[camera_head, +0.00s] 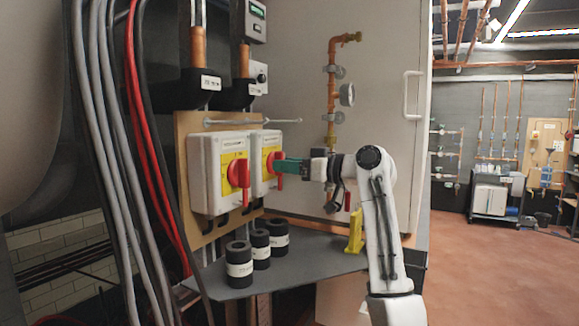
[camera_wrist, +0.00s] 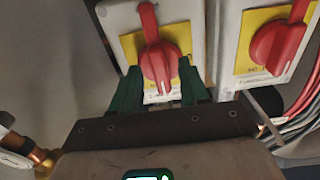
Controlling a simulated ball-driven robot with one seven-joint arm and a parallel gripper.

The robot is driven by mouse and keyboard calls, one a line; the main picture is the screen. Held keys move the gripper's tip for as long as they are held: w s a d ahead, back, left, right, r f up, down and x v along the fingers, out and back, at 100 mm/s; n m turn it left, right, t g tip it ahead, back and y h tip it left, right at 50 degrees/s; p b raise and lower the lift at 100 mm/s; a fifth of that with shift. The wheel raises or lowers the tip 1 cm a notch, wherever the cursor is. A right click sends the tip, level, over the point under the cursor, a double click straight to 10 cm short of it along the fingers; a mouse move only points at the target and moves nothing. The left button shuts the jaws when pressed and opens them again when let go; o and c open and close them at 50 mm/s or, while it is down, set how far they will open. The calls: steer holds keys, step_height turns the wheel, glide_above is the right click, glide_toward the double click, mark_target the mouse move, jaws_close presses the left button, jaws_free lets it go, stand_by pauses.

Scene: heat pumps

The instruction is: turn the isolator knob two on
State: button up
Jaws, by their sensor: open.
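Two white isolator boxes with yellow plates and red knobs are mounted side by side on a wooden board. My gripper (camera_head: 288,166), with green fingers, reaches the right-hand box (camera_head: 266,150) from the right. In the wrist view my open gripper (camera_wrist: 158,80) has one finger on each side of that box's red knob (camera_wrist: 158,62); I cannot tell whether they touch it. The knob's handle runs roughly upright in the wrist view and points down in the head view (camera_head: 279,182). The other red knob (camera_head: 238,173) also shows in the wrist view (camera_wrist: 276,46).
A grey shelf (camera_head: 312,252) below the boxes carries several black rolls (camera_head: 239,264) and a yellow stand (camera_head: 355,232). Grey and red cables (camera_head: 108,150) hang at the left. A copper pipe with a gauge (camera_head: 347,95) runs up the cabinet. Open floor (camera_head: 500,275) lies at the right.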

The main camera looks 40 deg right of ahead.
steer(key=b+v, duration=0.3)
steer(key=v, duration=0.7)
steer(key=shift+s, duration=0.35)
steer(key=shift+d, duration=0.2)
